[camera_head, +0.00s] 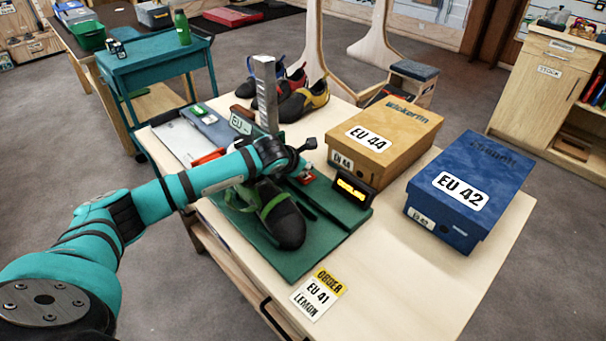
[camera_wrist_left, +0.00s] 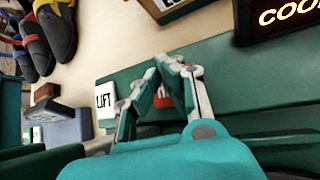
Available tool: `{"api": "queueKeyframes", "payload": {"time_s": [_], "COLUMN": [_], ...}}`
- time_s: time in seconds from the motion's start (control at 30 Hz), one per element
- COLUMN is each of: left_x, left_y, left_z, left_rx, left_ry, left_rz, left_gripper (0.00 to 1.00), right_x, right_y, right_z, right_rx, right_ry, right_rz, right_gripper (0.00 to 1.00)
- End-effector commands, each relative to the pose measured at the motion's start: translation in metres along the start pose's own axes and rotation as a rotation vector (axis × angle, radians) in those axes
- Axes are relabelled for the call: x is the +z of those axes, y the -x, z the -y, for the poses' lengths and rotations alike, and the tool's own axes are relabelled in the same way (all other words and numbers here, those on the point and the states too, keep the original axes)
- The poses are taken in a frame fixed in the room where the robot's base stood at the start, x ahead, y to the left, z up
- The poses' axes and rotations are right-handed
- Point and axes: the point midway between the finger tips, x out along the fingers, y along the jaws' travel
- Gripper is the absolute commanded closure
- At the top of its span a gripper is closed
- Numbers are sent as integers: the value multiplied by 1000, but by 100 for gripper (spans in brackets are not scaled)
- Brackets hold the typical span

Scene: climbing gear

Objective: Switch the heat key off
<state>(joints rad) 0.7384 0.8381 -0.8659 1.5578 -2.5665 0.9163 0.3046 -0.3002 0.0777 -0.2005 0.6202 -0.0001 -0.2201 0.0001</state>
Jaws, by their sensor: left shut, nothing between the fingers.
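A green machine base (camera_head: 335,204) on the table holds a dark climbing shoe (camera_head: 288,226) with a green strap. A small black display (camera_head: 352,188) shows lit text; in the left wrist view the display (camera_wrist_left: 283,17) reads "COO", cut off by the edge. A small red key (camera_wrist_left: 161,98), apparently the heat key, is partly hidden behind my left fingers; whether they touch it is unclear. A white key marked LIFT (camera_wrist_left: 106,99) is to its left. My left gripper (camera_wrist_left: 163,67) is shut and empty, low over the base. My right gripper is not in view.
An orange EU 44 box (camera_head: 395,122) and a blue EU 42 box (camera_head: 470,175) stand right of the base. A grey upright post (camera_head: 265,95) and several shoes (camera_head: 303,100) are behind. An order card (camera_head: 318,294) lies in front. The table's front right is clear.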

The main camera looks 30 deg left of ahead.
Motion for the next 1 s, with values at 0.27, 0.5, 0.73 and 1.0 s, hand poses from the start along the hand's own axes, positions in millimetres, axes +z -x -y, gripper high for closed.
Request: {"api": "queueKeyframes", "payload": {"time_s": [0.27,0.5,0.73,1.0], "left_x": [5,8,21,40], "left_y": [6,8,22,41], "left_z": [-3,-4,-10,-17], "left_rx": [0,1,2,1], "left_ry": [1,1,0,0], "left_rz": [1,2,2,2], "left_gripper": [100,100,100,100], "right_x": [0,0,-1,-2], "right_y": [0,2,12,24], "right_z": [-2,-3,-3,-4], "right_rx": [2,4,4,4], "right_ry": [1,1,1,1], "right_rz": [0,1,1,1], "right_gripper": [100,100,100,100]}}
